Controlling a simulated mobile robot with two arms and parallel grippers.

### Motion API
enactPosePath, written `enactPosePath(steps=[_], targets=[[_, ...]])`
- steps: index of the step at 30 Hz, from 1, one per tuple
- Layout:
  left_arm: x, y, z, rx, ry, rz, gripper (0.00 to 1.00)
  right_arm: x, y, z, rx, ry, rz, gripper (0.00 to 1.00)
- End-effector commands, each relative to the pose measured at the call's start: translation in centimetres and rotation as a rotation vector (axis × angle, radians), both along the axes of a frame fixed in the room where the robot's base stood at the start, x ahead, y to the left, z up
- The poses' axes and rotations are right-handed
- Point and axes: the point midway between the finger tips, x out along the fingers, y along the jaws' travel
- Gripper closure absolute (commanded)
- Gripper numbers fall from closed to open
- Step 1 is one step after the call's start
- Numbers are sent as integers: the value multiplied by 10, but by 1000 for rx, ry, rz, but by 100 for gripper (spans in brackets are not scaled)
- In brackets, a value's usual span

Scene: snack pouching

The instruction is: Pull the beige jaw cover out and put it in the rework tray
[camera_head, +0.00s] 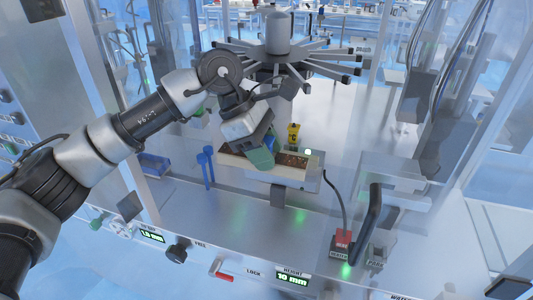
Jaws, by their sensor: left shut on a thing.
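The beige jaw cover (283,174) shows as a long pale bar across the machine's jaw, near the middle of the head view. A brown speckled strip (293,160) lies just behind its right part. My left gripper (260,152) reaches in from the upper left, tilted down, and is shut at the cover. Its greenish tip overlaps the cover's middle and hides part of it and the exact contact. I cannot tell whether the cover has left its seat. My right gripper is not in view. I cannot identify the rework tray for sure.
A small blue bin (154,164) sits at the left. Blue upright pegs (206,166) stand left of the jaw. A yellow piece (293,133) stands behind it. A dark, many-armed wheel (279,60) is above.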

Motion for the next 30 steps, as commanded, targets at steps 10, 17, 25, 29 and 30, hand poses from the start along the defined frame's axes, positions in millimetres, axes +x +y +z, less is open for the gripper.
enactPosePath(steps=[10, 17, 25, 29, 30], targets=[[0, 0, 20, -2, -1, 0, 86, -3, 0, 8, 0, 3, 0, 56], [0, 0, 31, -1, -1, 0, 86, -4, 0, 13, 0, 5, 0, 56], [0, 0, 33, -1, 0, 0, 86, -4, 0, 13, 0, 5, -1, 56], [0, 0, 33, -1, 0, 0, 86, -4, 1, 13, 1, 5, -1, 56], [0, 0, 33, -1, 0, 0, 86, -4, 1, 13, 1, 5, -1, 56]])
